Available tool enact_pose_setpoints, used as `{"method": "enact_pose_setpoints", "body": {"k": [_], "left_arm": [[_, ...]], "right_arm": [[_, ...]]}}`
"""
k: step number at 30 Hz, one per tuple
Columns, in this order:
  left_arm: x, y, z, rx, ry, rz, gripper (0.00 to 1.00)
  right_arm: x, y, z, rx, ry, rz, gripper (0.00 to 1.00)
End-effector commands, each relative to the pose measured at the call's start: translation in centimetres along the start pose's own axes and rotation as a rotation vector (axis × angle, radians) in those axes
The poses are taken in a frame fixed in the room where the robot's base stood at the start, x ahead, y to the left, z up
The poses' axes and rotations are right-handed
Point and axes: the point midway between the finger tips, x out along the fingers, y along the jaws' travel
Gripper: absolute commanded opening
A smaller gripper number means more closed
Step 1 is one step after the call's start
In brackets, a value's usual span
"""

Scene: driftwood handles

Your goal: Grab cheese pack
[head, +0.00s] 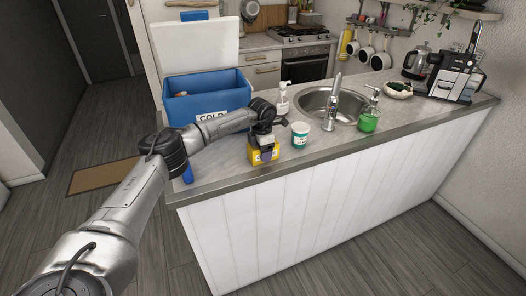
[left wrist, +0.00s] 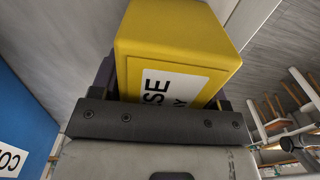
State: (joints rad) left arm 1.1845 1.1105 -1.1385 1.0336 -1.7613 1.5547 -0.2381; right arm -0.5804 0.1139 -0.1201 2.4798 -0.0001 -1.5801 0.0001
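The cheese pack (head: 264,153) is a yellow box with a white label, at the front edge of the counter. In the left wrist view the pack (left wrist: 172,45) fills the space between my left fingers, with part of its printed label showing. My left gripper (head: 266,148) reaches it from above and the left. One dark finger (left wrist: 104,76) lies against each side of the pack, and the gripper looks shut on it. I cannot tell whether the pack's base rests on the counter. My right gripper is not in view.
A blue cold box (head: 205,100) with its white lid open stands behind my left arm. A teal-labelled tub (head: 300,134), a white pump bottle (head: 283,99), a sink (head: 336,104) and a green soap bottle (head: 369,118) are to the right. A coffee machine (head: 455,78) stands at the far right.

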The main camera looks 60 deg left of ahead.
Motion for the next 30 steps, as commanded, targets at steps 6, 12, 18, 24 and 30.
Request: {"method": "enact_pose_setpoints", "body": {"k": [6,12,18,24,30], "left_arm": [[0.0,0.0,0.0,0.0,0.0,0.0,0.47],[-0.1,0.0,0.0,0.0,-0.001,0.0,0.32],[-0.1,0.0,0.0,0.0,-0.002,0.0,0.32],[-1.3,0.0,0.1,0.0,-0.004,0.0,0.32],[-4.1,0.0,0.1,0.0,-0.004,0.0,0.32]], "right_arm": [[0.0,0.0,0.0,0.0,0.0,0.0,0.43],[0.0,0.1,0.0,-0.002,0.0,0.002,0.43],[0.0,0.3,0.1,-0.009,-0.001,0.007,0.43],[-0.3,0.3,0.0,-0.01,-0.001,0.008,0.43],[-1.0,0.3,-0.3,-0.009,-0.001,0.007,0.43]]}}
